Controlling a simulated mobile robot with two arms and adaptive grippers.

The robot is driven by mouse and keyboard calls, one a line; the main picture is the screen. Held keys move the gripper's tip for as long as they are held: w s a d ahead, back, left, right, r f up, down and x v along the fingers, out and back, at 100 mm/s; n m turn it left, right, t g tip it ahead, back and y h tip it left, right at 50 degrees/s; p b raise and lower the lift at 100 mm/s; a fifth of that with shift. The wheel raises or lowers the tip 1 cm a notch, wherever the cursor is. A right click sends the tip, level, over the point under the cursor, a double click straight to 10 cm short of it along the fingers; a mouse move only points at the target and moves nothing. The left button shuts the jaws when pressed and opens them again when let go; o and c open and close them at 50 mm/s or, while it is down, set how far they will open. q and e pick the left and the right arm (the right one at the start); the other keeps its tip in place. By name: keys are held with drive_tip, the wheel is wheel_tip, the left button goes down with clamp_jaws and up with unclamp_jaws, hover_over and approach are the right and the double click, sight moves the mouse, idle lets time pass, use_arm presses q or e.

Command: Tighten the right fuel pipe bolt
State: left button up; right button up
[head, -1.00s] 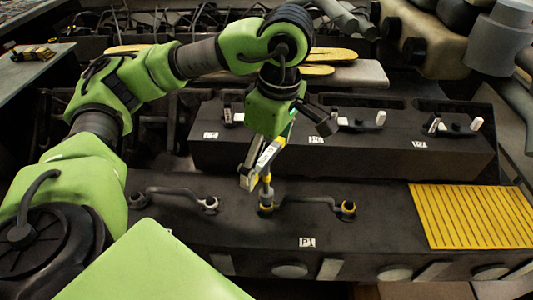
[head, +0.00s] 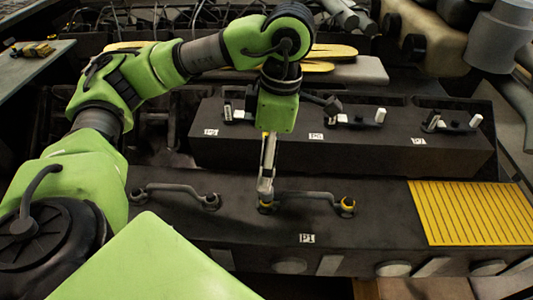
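A dark curved fuel pipe (head: 305,196) lies on top of the black engine block above the P1 label. It has a yellow-ringed fitting at its right end (head: 347,206) and another yellow-ringed fitting at its left end (head: 266,208). My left gripper (head: 266,193) points straight down, with its tips at or just above the left fitting. It shows nearly edge-on, so I cannot tell if its fingers are open, shut or touching the fitting. The right fitting stands clear, with nothing on it. My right gripper is not in view.
Another curved pipe (head: 175,188) with grey end fittings lies to the left. A yellow ribbed mat (head: 470,213) lies to the right. A raised black block (head: 350,150) behind carries white-handled parts. The block top around the right fitting is clear.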

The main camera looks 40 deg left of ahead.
use_arm(q)
drive_tip(key=shift+f+b, duration=0.65)
drive_tip(key=shift+f, duration=0.15)
drive_tip(key=shift+r, duration=0.15)
drive_tip(key=m, duration=0.3)
drive_tip(key=shift+m+t+b, duration=0.3)
drive_tip(key=shift+m+b, duration=0.05)
drive_tip(key=shift+m, duration=0.05)
drive_tip(key=m+b, duration=0.1)
drive_tip(key=m, duration=0.3)
drive_tip(key=shift+f, duration=0.2)
drive_tip(key=m+t+b, duration=0.1)
drive_tip(key=m+b, duration=0.1)
drive_tip(key=m, duration=0.2)
drive_tip(key=shift+m, duration=0.4)
drive_tip(key=m+b, duration=0.1)
drive_tip(key=m, duration=0.3)
drive_tip(key=m+b, duration=0.2)
drive_tip(key=m, duration=0.2)
drive_tip(key=shift+t+h, duration=0.3)
drive_tip(key=shift+h, duration=0.1)
drive_tip(key=m+b, duration=0.1)
drive_tip(key=m, duration=0.3)
drive_tip(key=m+h, duration=0.1)
drive_tip(key=m, duration=0.3)
drive_tip(key=shift+b, duration=0.4)
drive_tip(key=m, duration=0.4)
drive_tip(key=shift+m, duration=0.4)
drive_tip(key=shift+r, duration=0.1)
